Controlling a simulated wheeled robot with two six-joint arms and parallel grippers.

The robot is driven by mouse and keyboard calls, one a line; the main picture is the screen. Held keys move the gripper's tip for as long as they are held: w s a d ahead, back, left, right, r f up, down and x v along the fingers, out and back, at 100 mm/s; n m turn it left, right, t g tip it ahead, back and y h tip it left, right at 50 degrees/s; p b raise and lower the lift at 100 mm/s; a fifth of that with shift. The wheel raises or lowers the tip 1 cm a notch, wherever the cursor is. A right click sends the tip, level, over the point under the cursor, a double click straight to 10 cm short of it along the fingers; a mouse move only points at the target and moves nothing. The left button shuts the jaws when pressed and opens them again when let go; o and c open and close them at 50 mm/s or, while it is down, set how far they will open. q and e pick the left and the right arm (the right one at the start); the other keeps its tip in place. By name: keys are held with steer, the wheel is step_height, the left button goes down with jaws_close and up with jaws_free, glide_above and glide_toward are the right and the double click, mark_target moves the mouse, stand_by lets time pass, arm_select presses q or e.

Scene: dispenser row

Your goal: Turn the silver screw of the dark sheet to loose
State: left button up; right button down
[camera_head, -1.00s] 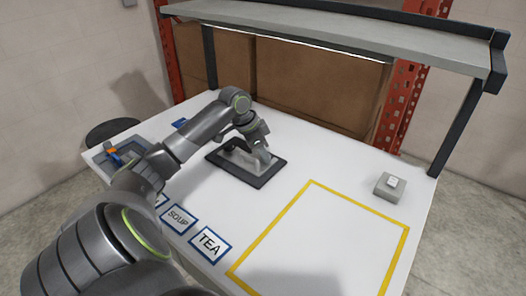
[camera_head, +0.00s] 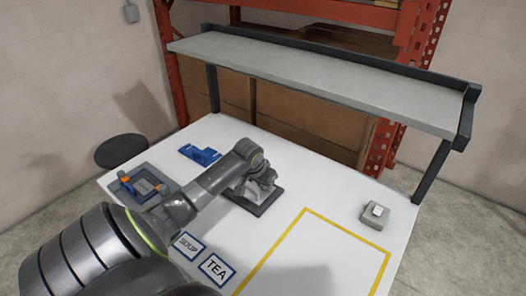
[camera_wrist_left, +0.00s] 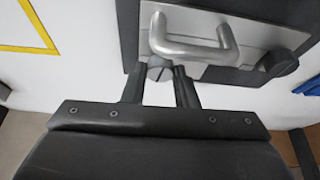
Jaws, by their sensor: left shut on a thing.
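The dark sheet (camera_head: 262,206) lies flat on the white table, mostly covered by my left arm in the head view. In the left wrist view its dark edge (camera_wrist_left: 128,35) borders a silver plate (camera_wrist_left: 225,72) with a silver bar handle (camera_wrist_left: 195,45). A grey slotted screw head (camera_wrist_left: 158,68) sits below the handle's left end, between the fingertips of my left gripper (camera_wrist_left: 160,76). The gripper is shut on this screw. A second, darker round screw (camera_wrist_left: 281,63) is at the plate's right. My right gripper is in neither view.
A yellow-outlined area (camera_head: 318,222) is clear at the right. A grey box with a white button (camera_head: 375,214) stands beyond it. SOUP (camera_head: 187,246) and TEA (camera_head: 215,268) labels lie in front. A blue part (camera_head: 200,154) and a grey tray (camera_head: 128,190) are at the left. A shelf (camera_head: 320,75) overhangs the back.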

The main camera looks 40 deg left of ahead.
arm_select(q)
steer(key=shift+d+n+y+p, duration=0.1)
steer(key=shift+n+y+p, duration=0.3)
steer(key=shift+n+p, duration=0.8)
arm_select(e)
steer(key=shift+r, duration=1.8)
arm_select(q)
steer(key=shift+f, duration=0.1)
steer(key=o, duration=1)
steer(key=v, duration=0.5)
steer(key=b+v, duration=0.1)
steer(key=v, duration=1.1)
steer(key=shift+w+r, duration=0.2)
steer(key=shift+r, duration=0.1)
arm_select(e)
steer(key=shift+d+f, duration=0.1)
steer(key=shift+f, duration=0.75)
